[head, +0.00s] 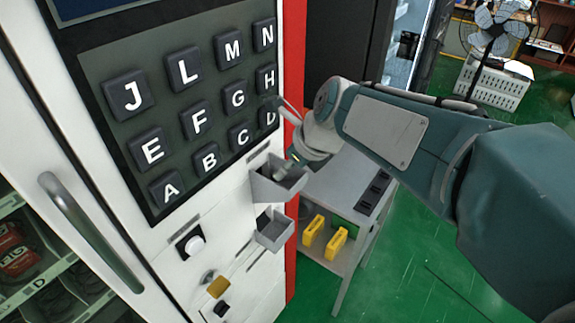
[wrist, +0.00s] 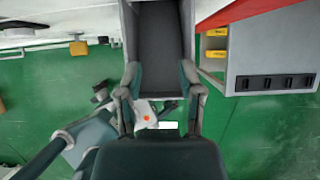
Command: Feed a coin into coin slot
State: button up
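My gripper (head: 282,170) is at the upper grey tray (head: 265,190) on the vending machine front, with its tip reaching into or just over the tray opening. In the wrist view my gripper (wrist: 160,70) has its two fingers apart, with the grey tray (wrist: 160,35) behind the gap and nothing seen between them. A yellow-gold piece (head: 219,287) sits low on the machine front, by a round metal part; it also shows in the wrist view (wrist: 78,48). Which part is the coin slot is unclear. No coin can be made out.
A lower grey tray (head: 274,240) sits under the upper one. A black letter keypad (head: 190,110) is above, and a white button (head: 194,244) to the left. A grey cart (head: 340,190) with yellow items stands beside the machine. Green floor (head: 420,270) is open at right.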

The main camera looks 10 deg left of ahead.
jog(key=v, duration=1.1)
jog(key=shift+r, duration=0.35)
jog(key=shift+d, duration=0.15)
jog(key=s+d+f+n+t+h, duration=0.1)
jog(key=s+d+f+n+h, duration=0.1)
jog(key=d+n, duration=0.5)
jog(key=s+d+f+n+t+h, duration=0.1)
jog(key=s+d+f+n, duration=0.4)
jog(key=s+d+n, duration=0.1)
jog(key=s+d+f+n+t+h, duration=0.1)
jog(key=s+d+f+n, duration=0.3)
jog(key=d+n, duration=0.4)
jog(key=shift+s+f+n+h, duration=0.25)
jog(key=shift+s+n+h, duration=0.2)
jog(key=shift+n+h, duration=0.35)
